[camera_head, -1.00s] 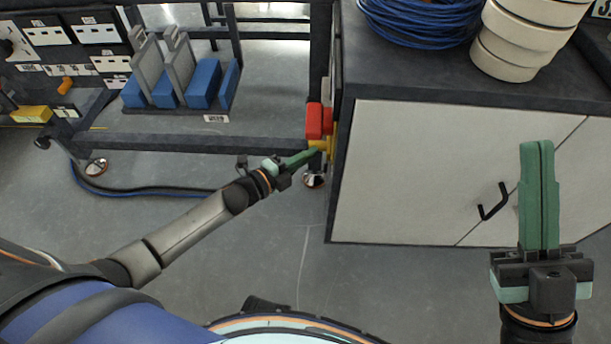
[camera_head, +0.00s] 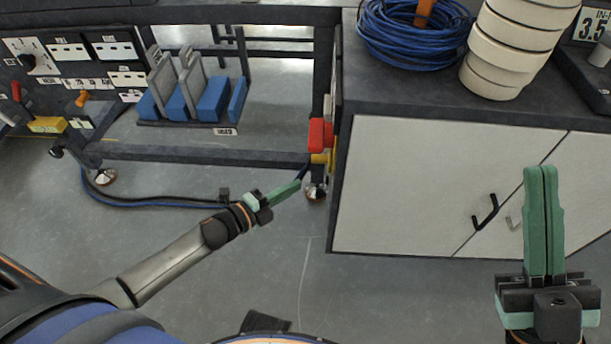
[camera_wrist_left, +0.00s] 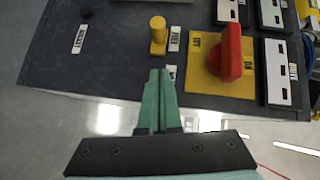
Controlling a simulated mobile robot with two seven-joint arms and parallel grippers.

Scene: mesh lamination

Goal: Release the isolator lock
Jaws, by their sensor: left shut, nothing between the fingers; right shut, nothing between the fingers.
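A red isolator handle (camera_head: 320,133) and a yellow knob (camera_head: 319,158) stick out from the cabinet's left side. In the left wrist view, the red handle (camera_wrist_left: 231,53) sits on a yellow plate (camera_wrist_left: 204,80), and the yellow knob (camera_wrist_left: 158,36) stands left of it on a dark panel beside a small white label. My left gripper (camera_head: 298,184) is shut and empty, below and left of the knob. In the wrist view its fingertips (camera_wrist_left: 160,72) point at the knob, seemingly apart from it. My right gripper (camera_head: 541,170) is shut and empty in front of the cabinet doors.
The white-doored cabinet (camera_head: 420,180) carries a blue cable coil (camera_head: 415,40) and stacked cream rings (camera_head: 515,45). A dark bench frame (camera_head: 210,155) with blue blocks (camera_head: 212,98) stands at left. Cables (camera_head: 150,202) lie on the floor. The floor below the cabinet is clear.

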